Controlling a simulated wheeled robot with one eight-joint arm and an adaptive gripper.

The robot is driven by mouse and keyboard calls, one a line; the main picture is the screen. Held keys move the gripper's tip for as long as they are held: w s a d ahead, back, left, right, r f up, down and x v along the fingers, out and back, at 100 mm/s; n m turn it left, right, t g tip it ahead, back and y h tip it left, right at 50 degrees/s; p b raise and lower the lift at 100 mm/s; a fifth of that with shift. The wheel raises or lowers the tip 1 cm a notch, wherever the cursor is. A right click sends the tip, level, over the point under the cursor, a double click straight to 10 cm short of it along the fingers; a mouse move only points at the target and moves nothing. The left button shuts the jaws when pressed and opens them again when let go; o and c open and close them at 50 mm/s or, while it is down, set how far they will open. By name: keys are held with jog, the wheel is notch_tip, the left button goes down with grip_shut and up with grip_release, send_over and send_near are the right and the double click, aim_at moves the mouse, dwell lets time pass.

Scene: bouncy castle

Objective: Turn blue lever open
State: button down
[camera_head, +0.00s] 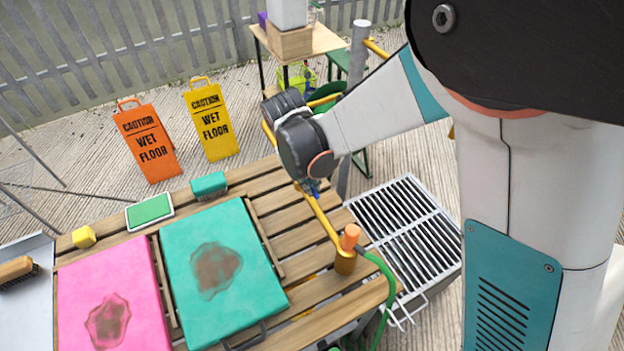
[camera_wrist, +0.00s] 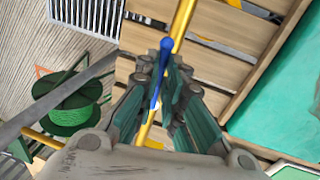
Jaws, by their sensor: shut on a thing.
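The blue lever (camera_wrist: 165,46) sits on a yellow pipe (camera_wrist: 181,20) in the wrist view. Its rounded end sticks out past my fingertips and its shaft runs down between the fingers. My gripper (camera_wrist: 164,76) is closed around the lever's shaft. In the head view a small bit of the blue lever (camera_head: 313,188) shows under my gripper (camera_head: 308,182), at the yellow pipe (camera_head: 325,222) along the slatted table's edge. The lever's pivot is mostly hidden by my fingers.
A slatted wooden table (camera_head: 305,240) holds a teal pad (camera_head: 185,265) and a pink pad (camera_head: 75,280), both stained. An orange-capped tap (camera_head: 350,237) with a green hose (camera_head: 385,280) stands near a metal grate (camera_head: 410,225). A green hose reel (camera_wrist: 68,105) is left of my gripper.

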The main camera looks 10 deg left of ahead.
jog(key=shift+s+a+m, duration=0.1)
jog(key=shift+a+m, duration=0.05)
jog(key=shift+m, duration=0.25)
jog(key=c, duration=1.7)
grip_release()
jog(key=r, duration=0.4)
jog(key=s+a+r, duration=0.1)
jog(key=r, duration=0.3)
jog(key=a+r, duration=0.1)
jog(key=r, duration=0.2)
jog(key=shift+s+r, duration=0.25)
jog(key=shift+r, duration=0.15)
